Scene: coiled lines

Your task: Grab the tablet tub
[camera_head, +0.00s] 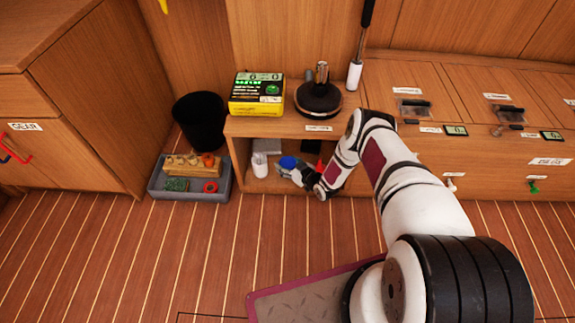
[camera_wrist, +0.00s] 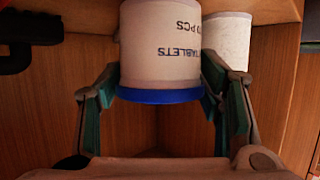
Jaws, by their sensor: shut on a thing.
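The tablet tub (camera_wrist: 160,45) is a white cylinder with a blue lid and printed "TABLETS" text, upside down in the wrist view. In the head view its blue lid (camera_head: 288,162) shows in the open cubby under the counter. My gripper (camera_wrist: 158,88) has one finger on each side of the tub near the lid and is shut on it. In the head view my gripper (camera_head: 298,174) reaches into the cubby from the right and partly hides the tub. Whether the tub is lifted off the cubby floor I cannot tell.
A white textured cylinder (camera_wrist: 229,40) stands beside the tub; it also shows in the head view (camera_head: 259,164). A red item (camera_head: 320,166) is behind my gripper. The counter (camera_head: 270,127) overhangs the cubby. A grey tray (camera_head: 190,197) with parts sits on the floor at left.

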